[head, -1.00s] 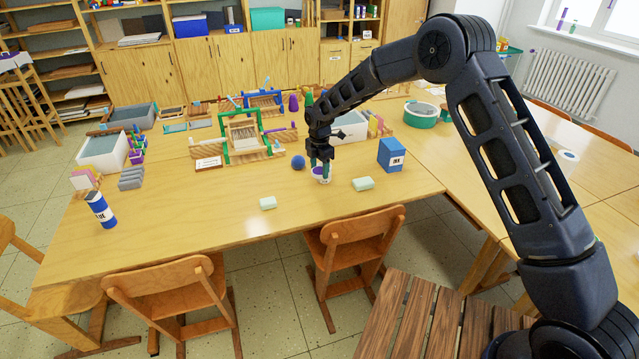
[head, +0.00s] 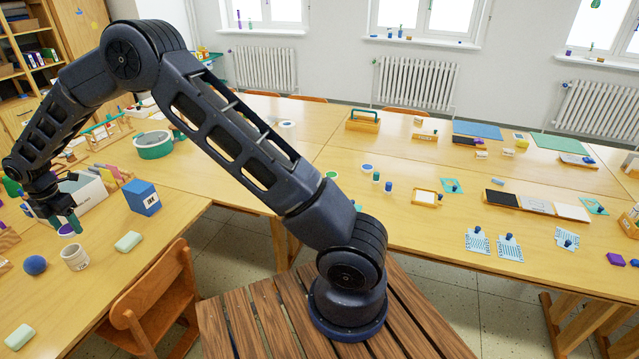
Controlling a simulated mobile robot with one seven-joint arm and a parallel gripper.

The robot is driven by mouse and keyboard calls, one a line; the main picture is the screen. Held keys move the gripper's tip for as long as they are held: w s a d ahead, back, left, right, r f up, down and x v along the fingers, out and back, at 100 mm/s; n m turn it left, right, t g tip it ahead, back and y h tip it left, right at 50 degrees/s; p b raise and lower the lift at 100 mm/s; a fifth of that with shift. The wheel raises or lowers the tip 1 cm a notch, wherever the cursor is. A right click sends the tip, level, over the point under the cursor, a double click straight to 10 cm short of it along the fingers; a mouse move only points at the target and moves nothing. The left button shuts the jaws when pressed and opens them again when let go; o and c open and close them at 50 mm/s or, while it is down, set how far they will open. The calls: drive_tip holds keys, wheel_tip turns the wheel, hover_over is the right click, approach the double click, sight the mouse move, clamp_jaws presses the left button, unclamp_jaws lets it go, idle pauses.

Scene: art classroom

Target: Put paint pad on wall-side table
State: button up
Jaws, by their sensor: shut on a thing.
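The paint pad, a small round pad with a purple top and pale rim (head: 66,231), is at the far left in the head view. My gripper (head: 65,222) is shut on it, with a finger at each side, over the near-left table. A white labelled cup (head: 75,258) stands just in front of the pad; whether they touch is unclear. The wall-side table (head: 310,150) runs below the windows. A green round pad (head: 332,175) and a blue one (head: 367,168) lie on it.
A blue box (head: 142,198), pale green blocks (head: 128,242) and a blue ball (head: 35,265) are near my gripper. A chair (head: 145,290) stands at the near table. The wall-side table bears a wooden carrier (head: 363,122), trays and stamps, with bare wood near the round pads.

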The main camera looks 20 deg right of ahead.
drive_tip(key=w+d+m, duration=0.3)
drive_tip(key=w+d, duration=1)
drive_tip(key=d, duration=0.5)
drive_tip(key=w+d+m, duration=0.3)
drive_tip(key=w+d, duration=1.1)
drive_tip(key=d, duration=0.4)
drive_tip(key=w+d+m, duration=0.2)
drive_tip(key=w+d, duration=0.1)
drive_tip(key=d, duration=1.1)
drive_tip(key=w+d+m, duration=0.2)
drive_tip(key=d, duration=1.2)
drive_tip(key=m, duration=0.6)
hover_over(346, 170)
wheel_tip(346, 170, down, 20)
drive_tip(key=shift+r, duration=0.1)
